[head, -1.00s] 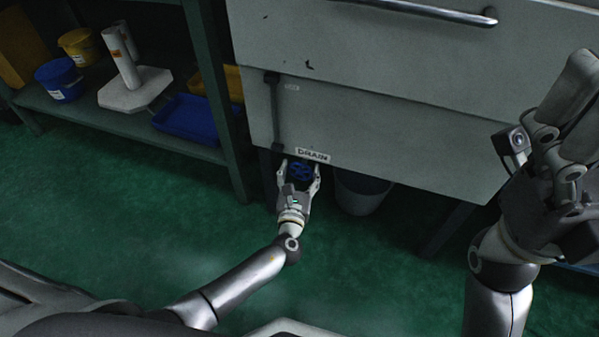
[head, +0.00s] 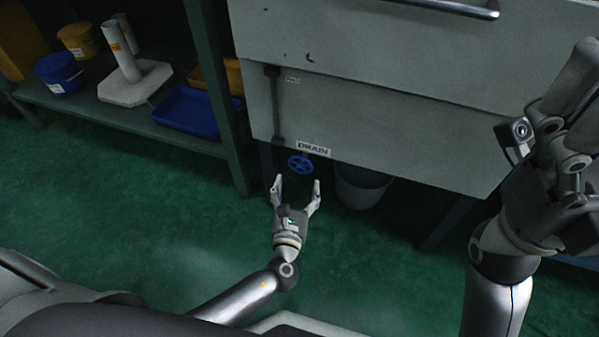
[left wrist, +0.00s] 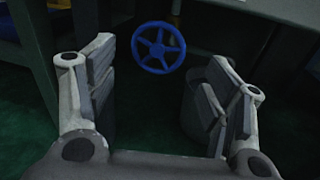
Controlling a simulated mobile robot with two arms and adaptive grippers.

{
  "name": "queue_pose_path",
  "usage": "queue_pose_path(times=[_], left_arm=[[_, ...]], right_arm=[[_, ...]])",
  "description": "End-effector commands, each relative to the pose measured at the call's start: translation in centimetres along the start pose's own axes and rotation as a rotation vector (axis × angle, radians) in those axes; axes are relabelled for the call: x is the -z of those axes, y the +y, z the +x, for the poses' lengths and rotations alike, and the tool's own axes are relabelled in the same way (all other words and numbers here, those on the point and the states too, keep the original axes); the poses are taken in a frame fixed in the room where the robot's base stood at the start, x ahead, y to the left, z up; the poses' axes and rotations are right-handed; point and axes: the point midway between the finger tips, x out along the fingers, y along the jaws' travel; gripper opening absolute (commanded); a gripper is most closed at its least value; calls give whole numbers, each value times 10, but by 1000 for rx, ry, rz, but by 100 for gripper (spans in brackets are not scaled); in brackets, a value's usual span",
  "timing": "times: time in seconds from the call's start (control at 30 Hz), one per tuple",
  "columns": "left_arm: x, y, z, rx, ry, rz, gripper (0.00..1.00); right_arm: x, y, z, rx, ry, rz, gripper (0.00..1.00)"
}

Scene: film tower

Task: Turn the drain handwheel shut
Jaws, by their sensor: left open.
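The drain handwheel (head: 300,164) is a small blue spoked wheel under the DRAIN label (head: 313,149), at the lower edge of the pale cabinet. My left gripper (head: 297,186) is open and empty, just short of the wheel and apart from it. In the left wrist view the whole wheel (left wrist: 158,48) shows beyond and between the spread fingers (left wrist: 160,95). My right gripper (head: 575,105) is raised at the right of the head view, far from the wheel; its fingertips are not clear.
A grey bucket (head: 360,188) stands under the cabinet, right of the wheel. A green shelf (head: 85,112) at the left holds a blue tray (head: 186,113) and tubs. The cabinet front (head: 390,115) rises above the wheel. Green floor (head: 150,210) is clear at the left.

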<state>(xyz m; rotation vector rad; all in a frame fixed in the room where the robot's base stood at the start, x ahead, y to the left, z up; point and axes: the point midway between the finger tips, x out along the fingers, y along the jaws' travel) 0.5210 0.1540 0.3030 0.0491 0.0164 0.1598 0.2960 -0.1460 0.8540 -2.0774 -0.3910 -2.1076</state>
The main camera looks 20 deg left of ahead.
Motion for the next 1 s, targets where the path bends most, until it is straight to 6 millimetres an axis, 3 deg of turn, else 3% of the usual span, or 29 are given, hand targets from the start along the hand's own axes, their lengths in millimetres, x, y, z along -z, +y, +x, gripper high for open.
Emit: queue_pose_path(times=[0.1, 0.3, 1.0], left_arm=[[0, 0, -23, 0, 1, 0, 74], [0, 0, -44, 1, 0, 1, 74], [-2, -5, -46, 17, 21, -55, 74]], right_arm=[[0, 0, 0, 0, 0, 0, 83], [0, 0, 0, 1, -1, 0, 83], [0, 0, 0, -1, -6, 1, 83]])
